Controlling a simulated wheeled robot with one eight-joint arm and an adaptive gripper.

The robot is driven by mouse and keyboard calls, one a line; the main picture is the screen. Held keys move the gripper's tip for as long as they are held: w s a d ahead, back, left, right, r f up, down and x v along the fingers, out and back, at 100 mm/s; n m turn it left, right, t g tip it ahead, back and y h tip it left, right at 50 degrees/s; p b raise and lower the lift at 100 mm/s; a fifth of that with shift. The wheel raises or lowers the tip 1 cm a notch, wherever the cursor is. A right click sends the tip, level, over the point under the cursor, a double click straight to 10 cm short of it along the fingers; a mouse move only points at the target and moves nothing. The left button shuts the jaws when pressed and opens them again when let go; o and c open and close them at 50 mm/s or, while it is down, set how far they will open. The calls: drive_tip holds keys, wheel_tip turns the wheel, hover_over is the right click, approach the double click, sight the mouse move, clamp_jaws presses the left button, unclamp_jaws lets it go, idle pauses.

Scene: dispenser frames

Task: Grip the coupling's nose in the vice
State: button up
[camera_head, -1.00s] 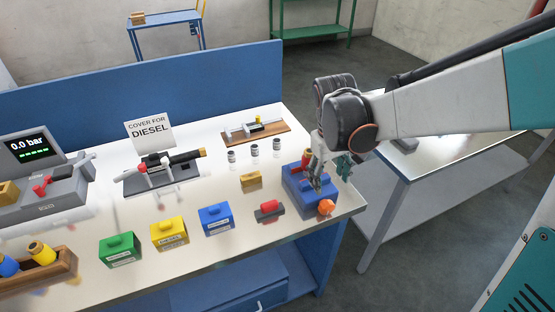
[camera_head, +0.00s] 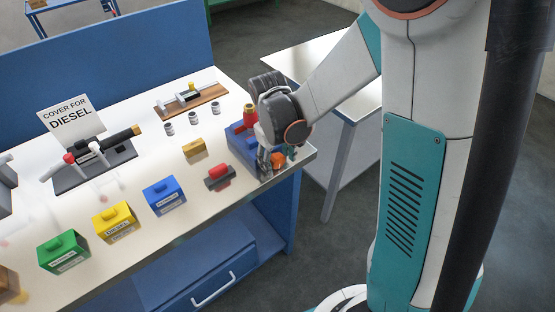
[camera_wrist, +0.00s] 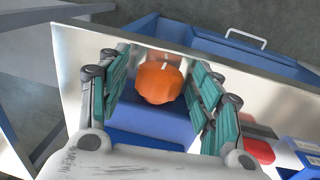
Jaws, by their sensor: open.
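The blue vice (camera_head: 240,143) stands at the right corner of the bench. Its orange knob (camera_head: 278,160) is on the near side, and the knob also shows in the wrist view (camera_wrist: 159,82). An upright red piece with a brass top (camera_head: 250,115), apparently the coupling, stands at the vice's back. Its lower end and nose are hidden, so I cannot tell how it sits between the jaws. My gripper (camera_head: 276,161) is open at the knob. In the wrist view its teal fingers (camera_wrist: 160,88) lie on either side of the knob, with gaps visible.
A red block on a dark base (camera_head: 219,178) lies left of the vice, close to my finger in the wrist view. A brass block (camera_head: 194,150) and small cylinders (camera_head: 192,116) stand behind it. Blue (camera_head: 164,196), yellow and green boxes stand farther left.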

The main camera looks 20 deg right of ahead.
drive_tip(key=c, duration=1.1)
drive_tip(key=shift+o, duration=0.2)
drive_tip(key=shift+d+g+y, duration=0.3)
drive_tip(key=shift+g+y, duration=0.1)
drive_tip(key=shift+y, duration=0.8)
drive_tip(key=shift+g+y+b, duration=0.3)
drive_tip(key=shift+y+b, duration=0.15)
drive_tip(key=shift+y, duration=0.55)
drive_tip(key=o, duration=1.1)
drive_tip(key=shift+c, duration=0.2)
drive_tip(key=shift+w+r, duration=0.1)
